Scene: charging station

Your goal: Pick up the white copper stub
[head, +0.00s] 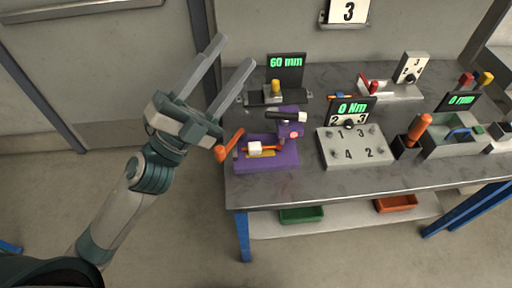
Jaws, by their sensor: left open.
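A small white block (254,148) sits on the purple bench device (284,157), with an orange-copper piece (271,148) running beside it. I cannot tell for sure whether this is the white copper stub. A white piece with a black end (288,116) lies across the top of the same device. My left gripper (232,54) is open and empty, its two long fingers pointing up and right. In the picture it is above and left of the purple device, apart from it. My right gripper is not in view.
The grey metal bench (300,188) also carries a 60 mm display (286,62), a yellow cylinder (275,86), a numbered 0 Nm box (345,157) and a tool holder (405,147). Green (301,215) and orange (396,203) bins sit on the shelf below. Floor left of the bench is clear.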

